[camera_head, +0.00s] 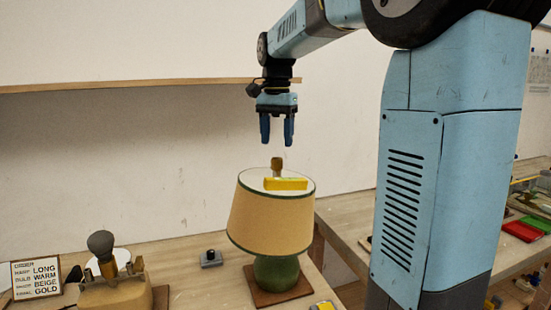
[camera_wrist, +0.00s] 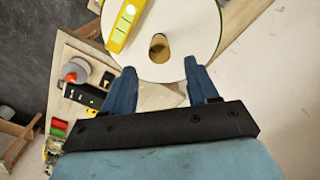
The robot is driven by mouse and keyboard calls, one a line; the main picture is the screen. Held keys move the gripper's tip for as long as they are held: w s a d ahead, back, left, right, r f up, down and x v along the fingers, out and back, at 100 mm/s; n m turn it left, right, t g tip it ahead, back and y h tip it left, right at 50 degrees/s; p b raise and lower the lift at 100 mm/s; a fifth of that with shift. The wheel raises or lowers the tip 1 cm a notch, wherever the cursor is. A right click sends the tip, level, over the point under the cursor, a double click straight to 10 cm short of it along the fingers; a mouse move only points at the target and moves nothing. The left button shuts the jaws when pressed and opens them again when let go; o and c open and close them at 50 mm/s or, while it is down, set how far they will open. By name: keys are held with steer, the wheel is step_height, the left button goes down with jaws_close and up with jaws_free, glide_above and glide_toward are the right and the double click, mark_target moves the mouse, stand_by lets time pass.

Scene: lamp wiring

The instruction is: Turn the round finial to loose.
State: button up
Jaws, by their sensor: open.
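The round finial (camera_head: 277,166) is a small brownish-gold piece standing at the top centre of the lamp. In the wrist view the finial (camera_wrist: 159,47) shows from above, near the middle of the pale shade top. The lamp has a beige shade (camera_head: 270,218) with dark green trim and a green base (camera_head: 276,273). My gripper (camera_head: 277,142) is open and empty, pointing down above the finial with a gap between them. In the wrist view the fingertips of my gripper (camera_wrist: 159,72) lie on either side, below the finial in the picture.
A yellow level (camera_head: 286,184) lies across the shade top beside the finial; it also shows in the wrist view (camera_wrist: 127,22). An order card (camera_head: 36,278) and a bulb (camera_head: 101,243) on a tan holder stand at left. A small grey switch box (camera_head: 211,259) sits left of the lamp.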

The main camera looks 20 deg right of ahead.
mark_target(277, 158)
steer(key=shift+f, duration=3.1)
